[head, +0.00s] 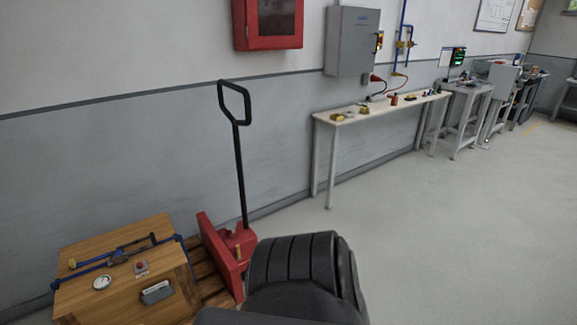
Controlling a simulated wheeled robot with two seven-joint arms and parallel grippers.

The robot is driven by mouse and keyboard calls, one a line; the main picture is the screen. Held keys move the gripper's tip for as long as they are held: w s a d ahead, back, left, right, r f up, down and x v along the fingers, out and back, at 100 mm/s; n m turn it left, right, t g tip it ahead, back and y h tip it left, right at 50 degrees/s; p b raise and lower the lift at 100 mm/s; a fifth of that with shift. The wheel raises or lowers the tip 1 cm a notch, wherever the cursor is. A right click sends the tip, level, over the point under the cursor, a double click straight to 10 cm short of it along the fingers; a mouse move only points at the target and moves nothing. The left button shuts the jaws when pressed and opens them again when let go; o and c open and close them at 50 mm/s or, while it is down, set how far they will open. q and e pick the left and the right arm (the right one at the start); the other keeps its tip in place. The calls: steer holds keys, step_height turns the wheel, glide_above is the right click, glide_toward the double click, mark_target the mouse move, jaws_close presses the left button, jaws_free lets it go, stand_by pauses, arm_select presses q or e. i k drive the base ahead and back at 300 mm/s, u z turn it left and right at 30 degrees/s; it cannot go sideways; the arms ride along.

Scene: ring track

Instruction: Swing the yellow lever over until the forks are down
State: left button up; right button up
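A red pallet jack (232,256) stands against the wall at the lower left, with a tall black handle (239,150) upright above it. A small yellow piece (238,250), which looks like the yellow lever, shows low on its red body. It is too small to tell which way it is swung. The forks are hidden, so their height cannot be told. A wooden pallet (206,272) lies beside the jack. Neither gripper is in view. A dark rounded part of my own body fills the bottom middle, just right of the jack.
A wooden box (120,235) with a gauge, a red button and blue pipe sits left of the jack. A long narrow bench (370,112) with small items runs along the wall to the right. A red cabinet (268,25) hangs above. The floor on the right is clear.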

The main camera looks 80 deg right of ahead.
mark_target(238, 255)
steer(key=z, duration=2.9)
steer(key=i, duration=0.7)
steer(key=z, duration=0.9)
steer(key=i, duration=0.85)
steer(key=u, duration=0.75)
steer(key=i, duration=0.85)
steer(key=u, duration=0.85)
